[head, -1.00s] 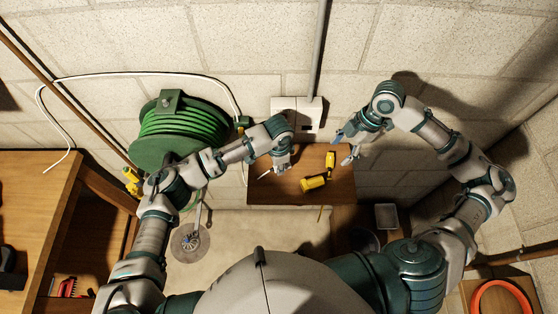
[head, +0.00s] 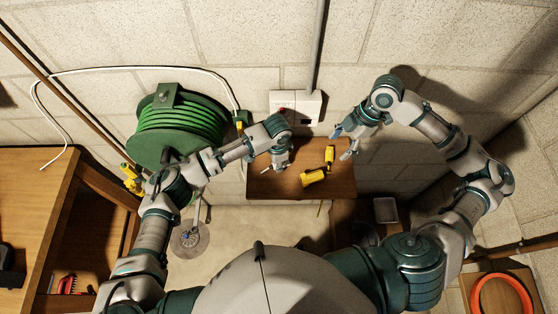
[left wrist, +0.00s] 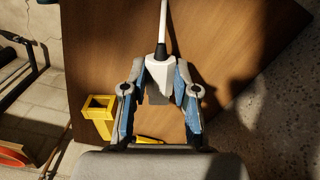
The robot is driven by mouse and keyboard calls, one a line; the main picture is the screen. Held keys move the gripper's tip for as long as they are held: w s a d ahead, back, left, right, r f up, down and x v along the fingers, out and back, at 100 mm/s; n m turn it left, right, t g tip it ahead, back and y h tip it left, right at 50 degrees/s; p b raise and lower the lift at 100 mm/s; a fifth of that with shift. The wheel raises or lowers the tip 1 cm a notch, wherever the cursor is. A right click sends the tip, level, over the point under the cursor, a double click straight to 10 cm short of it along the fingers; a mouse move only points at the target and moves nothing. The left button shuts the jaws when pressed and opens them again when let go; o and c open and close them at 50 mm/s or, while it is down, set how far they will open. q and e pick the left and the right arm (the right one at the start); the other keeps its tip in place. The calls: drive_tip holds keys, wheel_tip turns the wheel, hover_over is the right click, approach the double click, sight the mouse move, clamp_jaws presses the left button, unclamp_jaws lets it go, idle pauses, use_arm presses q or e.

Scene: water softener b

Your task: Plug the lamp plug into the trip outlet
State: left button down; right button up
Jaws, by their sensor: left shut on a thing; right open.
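My left gripper (head: 280,163) is shut on the lamp plug, above the brown wooden shelf top. In the left wrist view, the plug (left wrist: 158,88) is a grey and white body between the blue fingers (left wrist: 157,118). Its white cord (left wrist: 162,25) runs away toward the top of that view. A white outlet box (head: 297,101), which looks like the trip outlet, is on the block wall just above and right of the left gripper. Its sockets are too small to make out. My right gripper (head: 345,147) is open and empty, right of the box.
A grey conduit (head: 318,45) runs up from the box. A wooden workbench (head: 40,190) stands left.

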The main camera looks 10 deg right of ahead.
use_arm(q)
drive_tip(key=shift+f, duration=0.3)
drive_tip(key=shift+f, duration=0.4)
drive_tip(key=c, duration=0.8)
unclamp_jaws()
drive_tip(key=shift+d, duration=0.1)
wheel_tip(320, 180, up, 12)
drive_tip(key=shift+f, duration=0.15)
